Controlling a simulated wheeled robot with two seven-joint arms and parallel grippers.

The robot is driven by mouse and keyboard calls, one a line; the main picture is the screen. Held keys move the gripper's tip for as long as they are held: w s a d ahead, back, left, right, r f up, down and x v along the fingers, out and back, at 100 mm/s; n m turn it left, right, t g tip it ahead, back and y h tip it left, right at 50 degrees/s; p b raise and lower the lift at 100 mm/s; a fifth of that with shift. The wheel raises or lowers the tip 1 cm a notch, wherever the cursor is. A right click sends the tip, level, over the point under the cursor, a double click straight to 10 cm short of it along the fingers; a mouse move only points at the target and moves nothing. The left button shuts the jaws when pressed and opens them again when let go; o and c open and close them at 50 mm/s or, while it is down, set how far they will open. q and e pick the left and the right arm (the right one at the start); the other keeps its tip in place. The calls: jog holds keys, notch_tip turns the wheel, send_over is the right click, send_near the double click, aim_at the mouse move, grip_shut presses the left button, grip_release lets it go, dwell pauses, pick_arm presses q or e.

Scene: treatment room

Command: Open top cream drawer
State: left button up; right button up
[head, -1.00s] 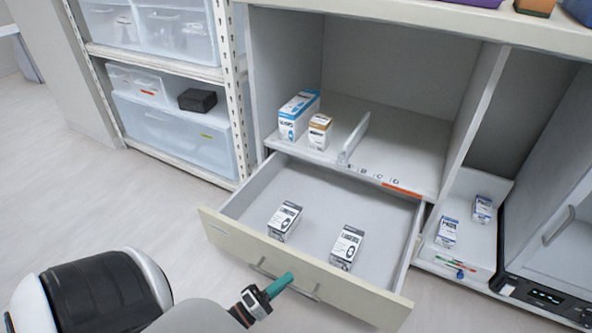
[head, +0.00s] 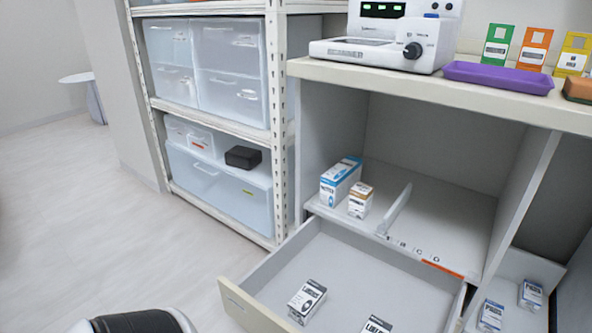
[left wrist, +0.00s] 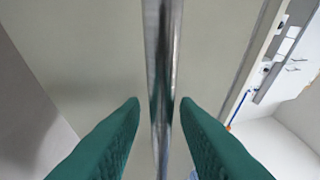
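The cream drawer (head: 246,307) stands pulled out below the open shelf compartment in the head view. Its lower front and handle are cut off by the picture's bottom edge. Two white-and-black boxes lie inside it, one box (head: 307,301) at the left and one box (head: 376,325) partly cut off. In the left wrist view the metal bar handle (left wrist: 164,50) runs upright in front of the cream drawer front (left wrist: 85,50). My left gripper (left wrist: 161,101) has its green fingers on either side of the bar, with narrow gaps showing. My right gripper is not in view.
Above the drawer, a shelf holds a blue-white box (head: 340,183), a small brown-white box (head: 361,201) and a divider (head: 396,210). A rack with clear bins (head: 222,195) stands left. A white device (head: 388,38) and purple tray (head: 498,77) sit on the countertop.

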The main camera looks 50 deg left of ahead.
pick_arm(q)
jog(key=shift+s, duration=0.1)
jog(key=p+v, duration=0.1)
jog(key=v, duration=1.1)
dwell(0.4)
